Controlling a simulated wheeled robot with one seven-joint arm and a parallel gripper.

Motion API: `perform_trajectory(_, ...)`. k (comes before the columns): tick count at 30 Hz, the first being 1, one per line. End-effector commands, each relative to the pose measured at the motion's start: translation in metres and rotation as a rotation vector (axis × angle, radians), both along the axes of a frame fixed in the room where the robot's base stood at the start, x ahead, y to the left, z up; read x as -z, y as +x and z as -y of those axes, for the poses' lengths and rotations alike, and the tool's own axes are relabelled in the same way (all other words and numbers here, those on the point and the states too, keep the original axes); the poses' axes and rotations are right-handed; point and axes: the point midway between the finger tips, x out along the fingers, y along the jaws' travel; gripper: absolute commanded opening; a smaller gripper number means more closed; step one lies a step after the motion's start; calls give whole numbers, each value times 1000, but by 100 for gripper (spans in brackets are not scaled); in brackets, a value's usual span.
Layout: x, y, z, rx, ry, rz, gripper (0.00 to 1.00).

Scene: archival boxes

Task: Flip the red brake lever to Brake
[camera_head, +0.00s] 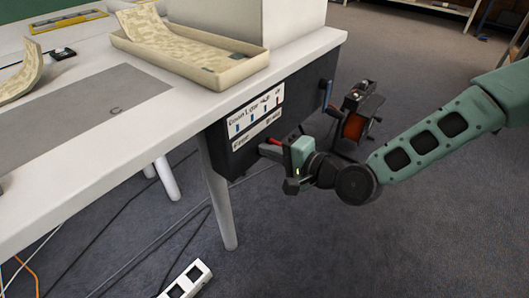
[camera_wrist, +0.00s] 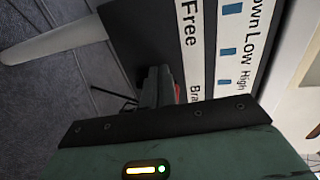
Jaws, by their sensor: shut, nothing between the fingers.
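The red brake lever (camera_head: 275,142) sticks out from the dark control panel under the table edge. A sliver of it also shows in the wrist view (camera_wrist: 178,93), beside the "Bra…" end of the Free/Brake label (camera_wrist: 189,35); my fingers hide the rest. My gripper (camera_head: 267,150) is shut and empty, with its fingertips close beside the lever at the panel's lower part. The fingers (camera_wrist: 160,88) point at the panel in the wrist view. I cannot tell whether they touch the lever, or its exact setting.
The dark panel (camera_head: 218,148) also bears a Down/Low/High label plate (camera_head: 256,108) and a blue lever (camera_head: 327,93) at right. A dark device with an orange part (camera_head: 354,127) sits behind my arm. A white table leg (camera_head: 222,205) and floor cables stand left and below.

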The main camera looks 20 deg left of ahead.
Motion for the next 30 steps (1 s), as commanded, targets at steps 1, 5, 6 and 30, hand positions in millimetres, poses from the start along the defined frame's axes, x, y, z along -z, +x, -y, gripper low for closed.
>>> perform_trajectory(1,0,3,1,1,0,0,0)
perform_trajectory(5,0,10,5,2,-1,0,0)
perform_trajectory(6,0,10,4,1,-1,0,0)
perform_trajectory(30,0,-36,61,0,-1,0,0)
